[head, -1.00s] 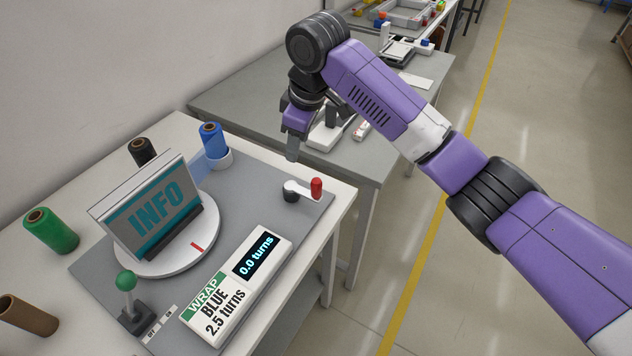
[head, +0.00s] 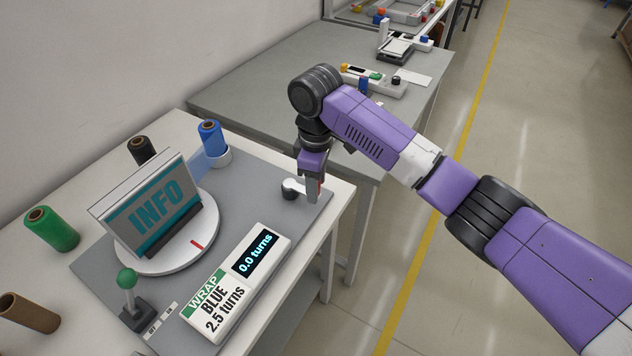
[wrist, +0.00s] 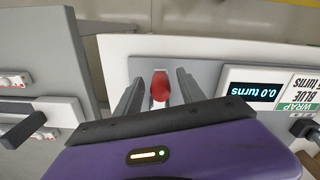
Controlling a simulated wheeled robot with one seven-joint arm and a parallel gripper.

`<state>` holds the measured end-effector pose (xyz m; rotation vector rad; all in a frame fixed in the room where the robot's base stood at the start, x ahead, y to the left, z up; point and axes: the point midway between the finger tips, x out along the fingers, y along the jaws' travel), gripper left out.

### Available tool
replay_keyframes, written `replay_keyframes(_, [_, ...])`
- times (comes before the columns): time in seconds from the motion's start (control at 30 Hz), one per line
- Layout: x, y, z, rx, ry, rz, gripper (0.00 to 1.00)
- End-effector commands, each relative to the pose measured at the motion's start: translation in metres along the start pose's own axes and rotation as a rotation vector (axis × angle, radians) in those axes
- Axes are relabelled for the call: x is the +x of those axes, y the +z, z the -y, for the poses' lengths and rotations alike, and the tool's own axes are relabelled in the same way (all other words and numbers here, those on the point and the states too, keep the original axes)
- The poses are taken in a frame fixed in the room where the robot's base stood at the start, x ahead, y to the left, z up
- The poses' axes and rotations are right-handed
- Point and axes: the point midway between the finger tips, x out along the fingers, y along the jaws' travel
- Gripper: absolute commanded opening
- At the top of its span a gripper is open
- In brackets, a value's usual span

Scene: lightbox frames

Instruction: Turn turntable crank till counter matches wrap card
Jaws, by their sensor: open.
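The crank (head: 293,188) has a black hub and white arm at the back right of the grey board. Its red handle (wrist: 160,87) stands between the open fingers of my gripper (wrist: 158,92) in the wrist view. In the head view my gripper (head: 313,190) points down over the handle and hides most of it. The counter (head: 256,252) reads 0.0 turns. The wrap card (head: 214,304) reads WRAP BLUE 2.5 turns. The white turntable (head: 150,262) carries an INFO sign (head: 155,212) and has a red mark. A blue film strip runs from the blue roll (head: 210,140) towards the sign.
A lever with a green knob (head: 127,279) stands at the board's front left, beside an OFF/ON label. Another grey table (head: 270,90) stands behind.

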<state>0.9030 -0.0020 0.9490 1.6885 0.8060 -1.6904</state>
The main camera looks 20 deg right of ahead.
Motion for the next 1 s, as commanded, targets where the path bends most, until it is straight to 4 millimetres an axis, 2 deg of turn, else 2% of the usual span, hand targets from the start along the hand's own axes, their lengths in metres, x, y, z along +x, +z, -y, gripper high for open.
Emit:
replay_keyframes(0.23, [0.0014, 0.0001, 0.0000, 0.000, 0.000, 0.000, 0.46])
replay_keyframes(0.27, [0.0013, 0.0001, 0.0000, 0.000, 0.000, 0.000, 0.43])
replay_keyframes(0.47, [0.0012, 0.0000, 0.0001, 0.000, 0.000, 0.000, 0.03])
replay_keyframes(0.5, [0.0011, -0.0001, 0.0001, 0.000, 0.000, 0.000, 0.00])
replay_keyframes(1.0, [0.0009, -0.0003, 0.0003, -0.001, -0.001, -0.001, 0.00])
